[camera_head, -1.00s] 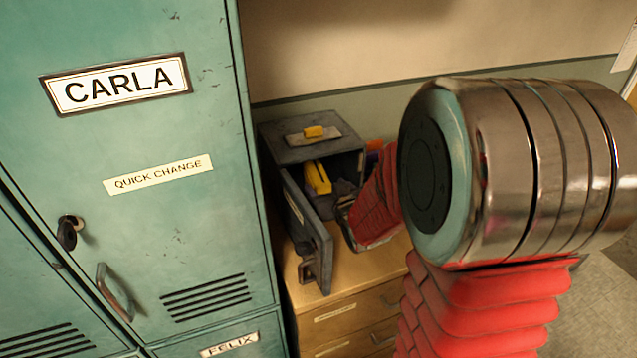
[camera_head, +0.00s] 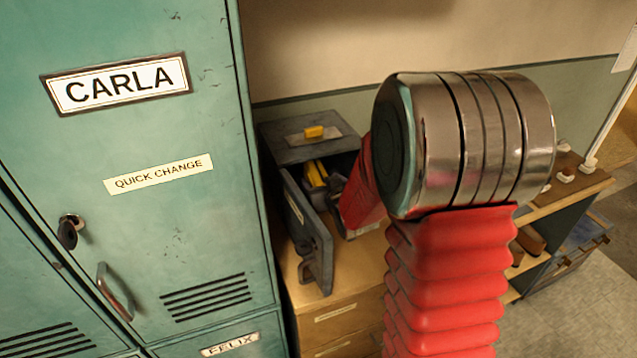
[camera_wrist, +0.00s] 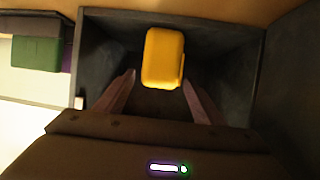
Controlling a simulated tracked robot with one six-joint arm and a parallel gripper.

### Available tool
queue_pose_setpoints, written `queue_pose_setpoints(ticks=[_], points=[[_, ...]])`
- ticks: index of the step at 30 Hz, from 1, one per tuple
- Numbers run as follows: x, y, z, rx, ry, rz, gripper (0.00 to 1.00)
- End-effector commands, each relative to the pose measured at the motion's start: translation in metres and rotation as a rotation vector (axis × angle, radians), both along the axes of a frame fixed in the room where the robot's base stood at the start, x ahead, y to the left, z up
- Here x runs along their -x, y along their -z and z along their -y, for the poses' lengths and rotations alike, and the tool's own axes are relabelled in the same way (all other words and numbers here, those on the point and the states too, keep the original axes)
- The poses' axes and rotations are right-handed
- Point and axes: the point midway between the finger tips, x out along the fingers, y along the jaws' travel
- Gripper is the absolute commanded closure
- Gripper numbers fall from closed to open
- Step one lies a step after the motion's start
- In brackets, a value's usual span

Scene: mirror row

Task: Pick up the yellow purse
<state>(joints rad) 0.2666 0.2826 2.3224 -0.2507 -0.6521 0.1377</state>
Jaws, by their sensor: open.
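The yellow purse (camera_wrist: 164,58) lies inside a dark grey metal box (camera_wrist: 220,28), near the back in the wrist view. In the head view a part of the yellow purse (camera_head: 316,174) shows through the box's open front. My gripper (camera_wrist: 158,80) is open, with its two fingers inside the box, one to the left and one to the right of the purse's near end. I cannot tell whether the fingers touch it. In the head view my arm hides much of the box's opening.
The box's door (camera_head: 308,232) hangs open toward the front left. Teal lockers (camera_head: 150,230) stand close on the left. A green item (camera_wrist: 36,53) sits left of the box. A shelf unit (camera_head: 565,205) stands at right.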

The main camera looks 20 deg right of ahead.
Motion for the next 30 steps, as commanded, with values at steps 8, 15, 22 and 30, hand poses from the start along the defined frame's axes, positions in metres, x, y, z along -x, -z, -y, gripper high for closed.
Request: queue_pose_setpoints(ticks=[8, 15, 22, 30], points=[[-0.022, 0.01, 0.004, -0.001, 0.0, -0.001, 0.38], [-0.043, 0.018, 0.007, -0.001, 0.001, 0.0, 0.38], [-0.046, 0.02, 0.007, 0.0, 0.001, 0.0, 0.38], [-0.046, 0.019, 0.007, 0.0, 0.0, 0.0, 0.38]])
